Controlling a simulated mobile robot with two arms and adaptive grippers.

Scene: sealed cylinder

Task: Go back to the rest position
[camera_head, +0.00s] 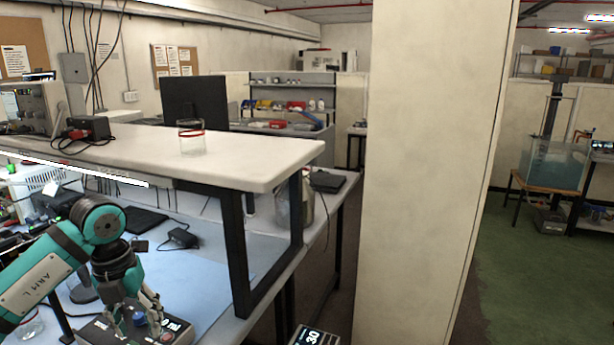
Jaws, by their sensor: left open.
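My left gripper (138,312) is at the lower left, pointing down with its fingers apart. It is just above or around a dark control box (97,332) with a blue knob and a red button. I cannot tell whether the fingers touch the box, and nothing shows held between them. A clear glass cylinder with a red band (191,146) stands upright on the raised white shelf (262,160), well above and beyond the gripper. My right gripper is out of view.
Under the shelf, the blue-topped bench (215,262) holds a keyboard (145,219) and a small black adapter (184,237). The shelf's black leg (237,255) stands right of my arm. A wide pale pillar (425,170) is further right, with open green floor (540,275) beyond.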

